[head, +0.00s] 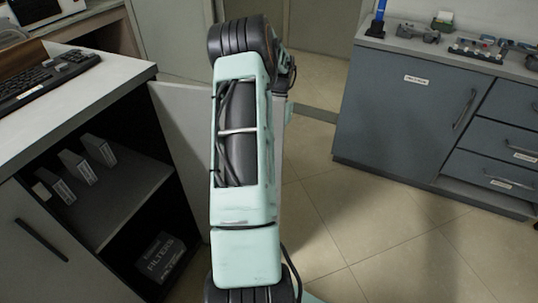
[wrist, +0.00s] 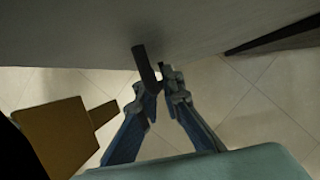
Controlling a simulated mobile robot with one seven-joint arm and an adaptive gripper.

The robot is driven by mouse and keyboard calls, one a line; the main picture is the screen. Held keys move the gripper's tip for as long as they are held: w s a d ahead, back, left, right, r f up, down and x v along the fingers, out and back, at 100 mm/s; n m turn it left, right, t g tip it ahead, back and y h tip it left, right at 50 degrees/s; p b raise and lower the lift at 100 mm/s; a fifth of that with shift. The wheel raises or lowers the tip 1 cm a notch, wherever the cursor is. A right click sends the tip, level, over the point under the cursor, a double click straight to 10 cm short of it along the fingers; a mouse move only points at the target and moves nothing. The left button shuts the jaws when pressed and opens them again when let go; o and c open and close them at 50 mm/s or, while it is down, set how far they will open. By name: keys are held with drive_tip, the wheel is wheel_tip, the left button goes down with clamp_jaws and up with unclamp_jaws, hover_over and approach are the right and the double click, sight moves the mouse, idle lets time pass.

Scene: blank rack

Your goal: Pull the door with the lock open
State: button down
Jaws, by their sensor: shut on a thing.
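The pale cabinet door (head: 180,130) stands swung out from the left cabinet, with open shelves beside it. My arm hides part of it in the head view. In the wrist view the door's grey face (wrist: 90,30) fills the top. A dark bar handle (wrist: 146,66) sticks out from it. My gripper (wrist: 160,84) has its blue fingers closed around the handle's lower end. The gripper and handle are hidden behind my arm in the head view. I cannot make out the lock.
The left cabinet holds boxed files (head: 76,167) on its shelf and a dark box marked FILTERS (head: 161,257) below. A keyboard (head: 45,80) lies on its white top. A blue-grey cabinet (head: 400,110) stands at the right. Tiled floor (head: 350,220) between them is clear.

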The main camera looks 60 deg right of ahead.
drive_tip(key=c, duration=2.1)
unclamp_jaws()
drive_tip(key=v, duration=1.2)
drive_tip(key=shift+w, duration=0.1)
